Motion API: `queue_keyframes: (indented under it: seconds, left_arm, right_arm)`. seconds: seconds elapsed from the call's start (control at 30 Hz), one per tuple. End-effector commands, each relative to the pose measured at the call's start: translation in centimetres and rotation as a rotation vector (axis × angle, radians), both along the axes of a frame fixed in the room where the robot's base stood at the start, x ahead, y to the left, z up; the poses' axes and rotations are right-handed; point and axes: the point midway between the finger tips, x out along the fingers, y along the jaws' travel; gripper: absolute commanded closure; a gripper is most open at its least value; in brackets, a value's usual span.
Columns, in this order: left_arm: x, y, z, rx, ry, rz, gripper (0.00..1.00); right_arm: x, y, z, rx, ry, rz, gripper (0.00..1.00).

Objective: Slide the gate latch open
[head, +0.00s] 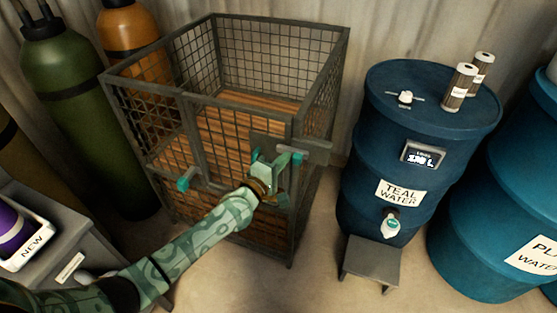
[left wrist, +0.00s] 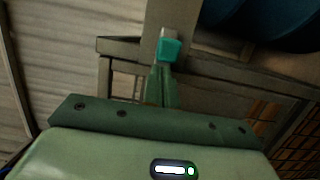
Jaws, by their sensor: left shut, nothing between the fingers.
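The caged crate's gate (head: 228,140) is the mesh front with a dark frame, and it looks closed. A grey latch plate (head: 318,151) sits at its right front corner post. A small teal knob (head: 298,157) shows at the plate, and a teal piece, probably the same knob, shows in the left wrist view (left wrist: 170,49). My left gripper (head: 284,163) is at the latch, its fingers shut and empty. In the left wrist view the fingers (left wrist: 162,86) point at the teal piece; I cannot tell whether they touch it. My gripper hides part of the latch.
A teal handle (head: 183,184) sticks out at the gate's left. A blue drum (head: 352,185) labelled teal water stands right of the crate, with a small grey stand (head: 371,262) before it. Gas cylinders (head: 75,120) stand left.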

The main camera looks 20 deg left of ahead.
Motion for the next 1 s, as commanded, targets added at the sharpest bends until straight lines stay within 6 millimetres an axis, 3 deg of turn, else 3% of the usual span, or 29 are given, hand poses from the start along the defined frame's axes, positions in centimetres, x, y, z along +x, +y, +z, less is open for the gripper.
queue_keyframes:
  seconds: [0.17,0.4,0.5,1.0]
  left_arm:
    - [0.0,-0.2,0.0,-0.001,0.000,0.000,1.00]
    - [-0.1,-3.9,0.2,-0.004,0.000,0.000,1.00]
    - [-0.2,-4.6,0.1,-0.002,0.001,-0.001,1.00]
    - [-0.3,-4.6,0.0,0.000,0.001,-0.001,1.00]
  right_arm:
    - [0.0,0.0,0.1,0.000,0.000,0.000,0.64]
    - [0.3,0.0,1.1,0.000,-0.009,0.000,0.64]
    - [0.3,0.0,1.2,0.000,-0.009,0.000,0.64]
    - [0.3,-0.1,1.2,-0.002,-0.008,0.001,0.64]
